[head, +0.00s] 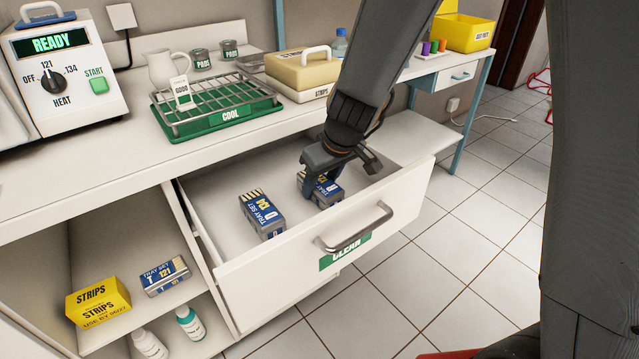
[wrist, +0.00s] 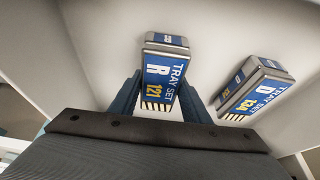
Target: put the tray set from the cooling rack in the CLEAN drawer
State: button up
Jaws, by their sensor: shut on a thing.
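The CLEAN drawer (head: 352,244) is pulled open below the counter, with a green CLEAN label on its front. My gripper (head: 322,188) is down inside it, shut on a blue and silver tray set (head: 329,193). In the wrist view this tray set (wrist: 164,72) reads R and 121 and sits between my fingers. I cannot tell whether it touches the drawer floor. A second tray set (head: 261,215) lies in the drawer to the left; in the wrist view it (wrist: 255,88) reads D and 134. The green cooling rack (head: 217,103) on the counter looks empty of tray sets.
A sterilizer reading READY (head: 60,62) stands at the counter's left. A beige STRIPS box (head: 300,72) sits right of the rack. The shelf below holds a T 121 tray set (head: 164,277), a yellow STRIPS box (head: 98,302) and bottles. Free drawer floor shows around both sets.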

jog(key=shift+f, duration=0.15)
jog(key=o, duration=1.2)
jog(key=shift+o, duration=0.2)
jog(key=p+v, duration=0.3)
jog(key=v, duration=0.9)
